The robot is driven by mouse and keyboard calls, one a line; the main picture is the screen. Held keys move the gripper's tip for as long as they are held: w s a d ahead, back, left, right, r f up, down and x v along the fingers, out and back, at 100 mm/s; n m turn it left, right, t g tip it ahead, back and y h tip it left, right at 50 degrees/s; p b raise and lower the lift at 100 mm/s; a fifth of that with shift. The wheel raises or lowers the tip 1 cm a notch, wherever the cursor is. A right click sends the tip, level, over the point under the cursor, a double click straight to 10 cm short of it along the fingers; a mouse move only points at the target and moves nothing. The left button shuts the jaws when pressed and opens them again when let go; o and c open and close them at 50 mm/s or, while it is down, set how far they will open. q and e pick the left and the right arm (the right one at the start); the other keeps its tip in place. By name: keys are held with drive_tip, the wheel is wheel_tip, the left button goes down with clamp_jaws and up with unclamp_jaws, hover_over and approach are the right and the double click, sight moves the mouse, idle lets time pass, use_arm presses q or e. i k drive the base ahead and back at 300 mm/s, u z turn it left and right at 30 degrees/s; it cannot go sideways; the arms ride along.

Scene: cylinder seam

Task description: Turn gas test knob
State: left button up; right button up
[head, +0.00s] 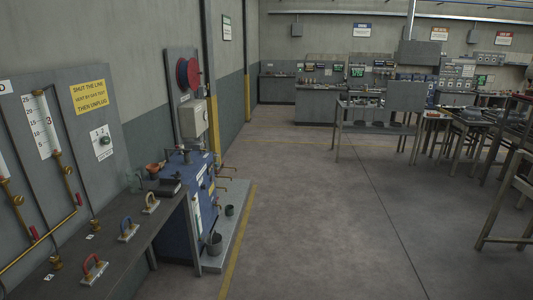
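A small dark knob (104,141) sits on a white plate marked "1 2" on the grey wall panel (118,108) at the left. It is the only dial-like knob I can make out on this panel; its exact setting is too small to read. A yellow sign (89,96) above it reads "SHUT THE LINE", with smaller text and "THEN UNPLUG". Neither of my grippers shows in the head view.
A dark bench (125,258) below the panel carries red, blue and tan handles. A blue cabinet (200,195) and a bucket (214,244) stand beyond it on a grey platform. Open floor (310,225) lies to the right; tables stand farther back.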

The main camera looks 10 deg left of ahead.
sight(105, 140)
drive_tip(key=u, duration=0.2)
drive_tip(key=i, duration=1.55)
drive_tip(key=u, duration=1.3)
drive_tip(key=i, duration=0.95)
drive_tip(key=u, duration=1.05)
